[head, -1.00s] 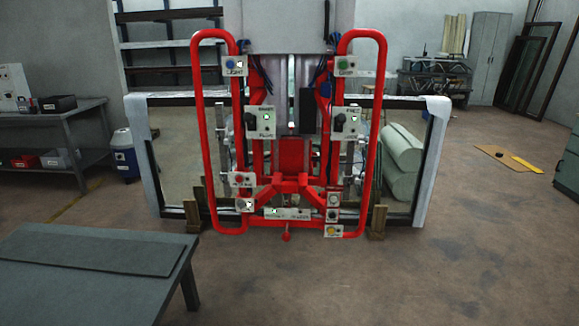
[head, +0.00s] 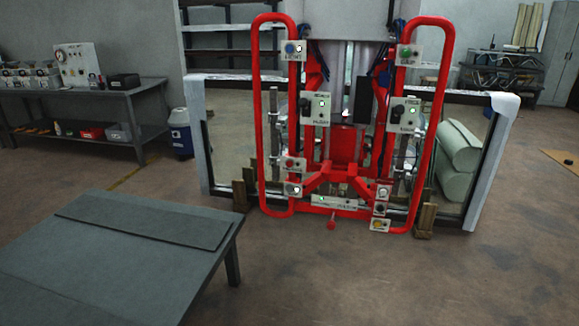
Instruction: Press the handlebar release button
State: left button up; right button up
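The red frame manipulator (head: 346,177) stands ahead, right of the picture's middle, with a tall red loop handlebar on its left (head: 255,120) and right (head: 440,90). Small button plates sit on the bars: a blue button (head: 290,48) at top left, a green button (head: 407,53) at top right, a red button (head: 290,163) and a pale button (head: 293,190) at lower left, and a dark button (head: 380,208) and a yellow button (head: 379,225) at lower right. The labels are too small to read surely. Neither gripper is in view.
A grey table (head: 110,255) fills the front left. A workbench (head: 90,105) with equipment and a blue-and-white cooler (head: 180,132) stand behind it. A large window-like frame (head: 490,150) stands behind the manipulator. Floor (head: 430,285) is clear at front right.

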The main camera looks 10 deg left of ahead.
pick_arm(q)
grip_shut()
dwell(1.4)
